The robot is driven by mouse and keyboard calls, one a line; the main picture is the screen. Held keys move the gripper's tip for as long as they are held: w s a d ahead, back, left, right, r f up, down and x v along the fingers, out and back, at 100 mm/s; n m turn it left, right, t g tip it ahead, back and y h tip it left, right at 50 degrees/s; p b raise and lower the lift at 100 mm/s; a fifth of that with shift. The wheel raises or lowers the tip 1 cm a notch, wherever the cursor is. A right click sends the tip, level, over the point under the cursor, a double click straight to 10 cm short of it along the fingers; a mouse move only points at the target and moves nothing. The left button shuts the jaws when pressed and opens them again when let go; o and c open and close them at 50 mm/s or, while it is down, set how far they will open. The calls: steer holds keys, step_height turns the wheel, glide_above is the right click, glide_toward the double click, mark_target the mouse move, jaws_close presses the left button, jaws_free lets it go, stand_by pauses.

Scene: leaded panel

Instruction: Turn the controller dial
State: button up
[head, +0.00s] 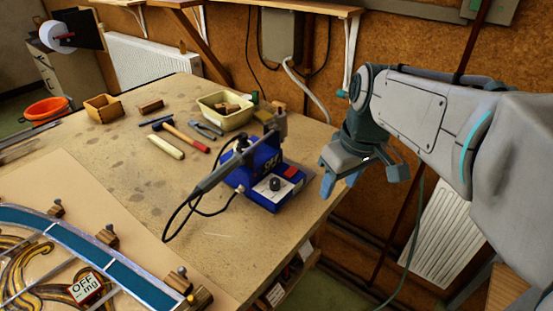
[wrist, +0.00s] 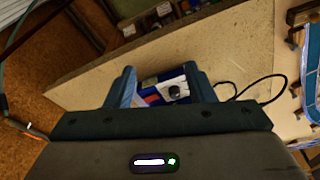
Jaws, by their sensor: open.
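The controller (head: 264,175) is a blue box at the right side of the workbench, with a white front plate, a red switch and a soldering iron resting on it. Its dial (head: 274,184) is a small black knob on the white plate. The dial also shows in the wrist view (wrist: 174,91), between the fingers and apart from them. My gripper (head: 340,185) is open and empty, to the right of the controller near the bench edge. Its blue-tipped fingers point down in the head view. In the wrist view my gripper (wrist: 162,85) has its fingers spread wide.
The leaded panel (head: 75,250) lies at the front left with wooden blocks around it. The iron's black cable (head: 180,212) loops on the bench (head: 130,165). A hammer (head: 185,135), pliers (head: 206,129) and a cream bin (head: 227,110) stand behind. A brown wall is at the right.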

mark_target(276, 181)
steer(key=w+a+f+n+g+y+b, duration=0.1)
steer(key=w+a+n+y+b, duration=0.2)
steer(key=w+n, duration=0.4)
steer(key=w+a+n+g+b, duration=0.1)
steer(key=w+a+n+b, duration=0.3)
steer(key=w, duration=0.5)
steer(key=shift+n, duration=0.8)
steer(key=x, duration=1.4)
steer(key=shift+a+r, duration=0.15)
steer(key=shift+a, duration=0.05)
steer(key=c, duration=1)
steer(key=shift+d, duration=0.15)
